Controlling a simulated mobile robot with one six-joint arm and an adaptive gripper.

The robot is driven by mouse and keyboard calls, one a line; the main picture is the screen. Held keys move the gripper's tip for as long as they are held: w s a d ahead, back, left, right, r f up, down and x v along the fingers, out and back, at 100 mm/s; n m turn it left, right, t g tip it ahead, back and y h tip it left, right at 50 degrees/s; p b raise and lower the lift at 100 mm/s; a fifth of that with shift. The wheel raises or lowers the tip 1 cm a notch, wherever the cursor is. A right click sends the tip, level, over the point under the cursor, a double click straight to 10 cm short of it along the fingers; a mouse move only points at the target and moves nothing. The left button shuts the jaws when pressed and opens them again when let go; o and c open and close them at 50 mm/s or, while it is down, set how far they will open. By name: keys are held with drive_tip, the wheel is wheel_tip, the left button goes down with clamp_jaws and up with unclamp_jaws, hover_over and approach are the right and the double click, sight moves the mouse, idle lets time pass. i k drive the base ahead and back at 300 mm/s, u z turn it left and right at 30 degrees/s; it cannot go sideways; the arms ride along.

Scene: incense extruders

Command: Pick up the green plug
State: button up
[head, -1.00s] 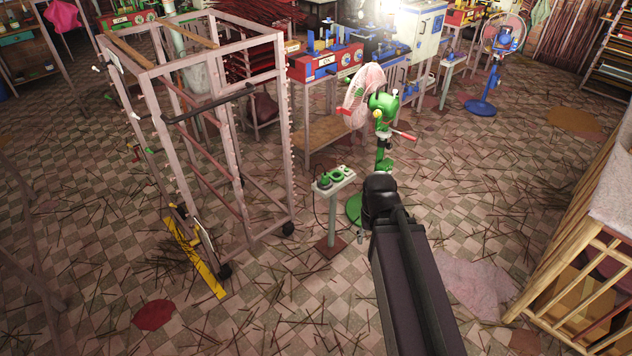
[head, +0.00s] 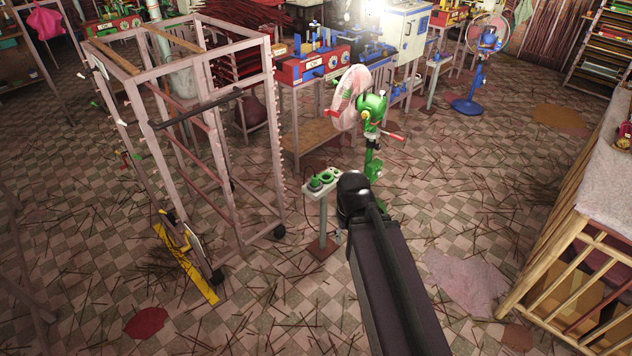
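The green plug (head: 316,184) appears to be the raised green piece at the left end of a pale socket box (head: 312,193). The box stands on a thin post, with other round green pieces on its top. The plug is small and its seating is hard to make out. My black arm reaches up from the bottom of the head view, and its rounded joint ends just right of the box, covering the box's right side in the picture. My gripper cannot be seen; it is out of sight beyond or below the arm.
A green fan (head: 371,108) stands just behind the box. A tall wheeled metal rack (head: 272,120) is close on the left, with a yellow bar (head: 190,265) at its foot. A wooden-slatted table (head: 545,262) is at right. Thin sticks litter the open checkered floor.

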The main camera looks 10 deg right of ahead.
sight(315, 183)
drive_tip(key=z, duration=0.05)
drive_tip(key=i, duration=0.95)
drive_tip(key=u, duration=0.05)
